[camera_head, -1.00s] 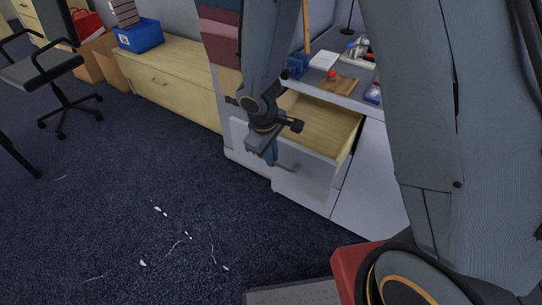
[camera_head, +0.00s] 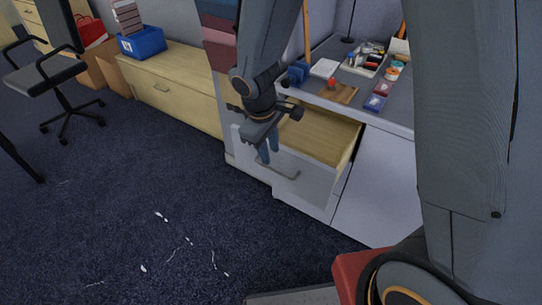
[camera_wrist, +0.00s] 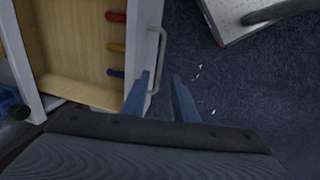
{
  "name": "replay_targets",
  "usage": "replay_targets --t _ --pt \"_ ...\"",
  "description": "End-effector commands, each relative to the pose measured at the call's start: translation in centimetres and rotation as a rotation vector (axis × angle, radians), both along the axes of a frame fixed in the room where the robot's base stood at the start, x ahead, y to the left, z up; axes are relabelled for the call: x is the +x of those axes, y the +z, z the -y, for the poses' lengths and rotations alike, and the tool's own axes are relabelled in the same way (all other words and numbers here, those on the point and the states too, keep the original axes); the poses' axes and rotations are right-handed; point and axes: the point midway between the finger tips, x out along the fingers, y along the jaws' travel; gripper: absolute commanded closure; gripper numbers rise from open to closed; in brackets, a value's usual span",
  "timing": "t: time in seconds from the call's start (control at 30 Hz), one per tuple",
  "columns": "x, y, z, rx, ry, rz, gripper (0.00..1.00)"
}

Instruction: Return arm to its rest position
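My gripper (camera_head: 268,155) hangs in front of the open wooden drawer (camera_head: 322,133) of the white desk in the head view. The drawer's metal handle (camera_head: 279,170) shows just below and beside the fingers. In the wrist view the handle (camera_wrist: 158,58) lies close to the left fingertip, and I cannot tell whether they touch. My arm hides part of the desk.
The desk top (camera_head: 393,112) holds a white tray (camera_head: 361,62), a wooden board (camera_head: 338,93) and small boxes. A low wooden cabinet (camera_head: 178,88) with a blue bin (camera_head: 142,42) stands behind. An office chair (camera_head: 46,75) is at left. The carpet (camera_head: 130,220) is mostly clear, with white scraps.

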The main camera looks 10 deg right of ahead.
Motion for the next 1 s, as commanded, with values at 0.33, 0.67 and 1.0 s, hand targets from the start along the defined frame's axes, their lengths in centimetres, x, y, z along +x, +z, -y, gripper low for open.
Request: replay_targets --t 0.33,0.67,1.0 --pt "-0.1 0.6 -0.1 0.001 0.000 -0.001 0.74" --pt "-0.4 1.2 0.8 0.006 -0.040 -0.001 0.74" --pt "-7.8 6.6 10.2 0.117 -0.594 -0.044 0.74"
